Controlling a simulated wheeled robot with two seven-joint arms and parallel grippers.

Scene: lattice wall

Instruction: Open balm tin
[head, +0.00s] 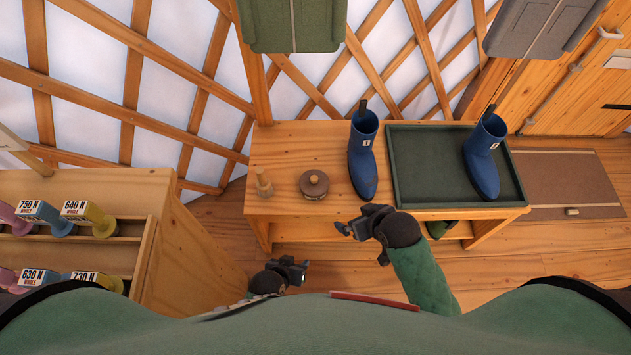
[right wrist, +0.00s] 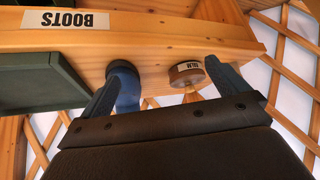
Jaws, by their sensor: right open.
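The balm tin (head: 314,184) is a round brown tin with a knobbed lid, standing on the wooden bench left of a blue boot. The lid looks seated on it. In the right wrist view the tin (right wrist: 187,77) shows upside down with a white label, between my spread fingers but beyond them. My right gripper (head: 346,229) is open and empty at the bench's front edge, to the right of the tin and nearer to me; it also shows in the right wrist view (right wrist: 163,64). My left gripper (head: 303,272) is low in front of the bench, apart from the tin; its jaw gap is unclear.
A small wooden brush-like object (head: 264,184) stands left of the tin. One blue boot (head: 362,160) stands right of it, another (head: 483,160) in a green tray (head: 430,196). A shelf with labelled spools (head: 85,217) is at left. Bare bench lies around the tin.

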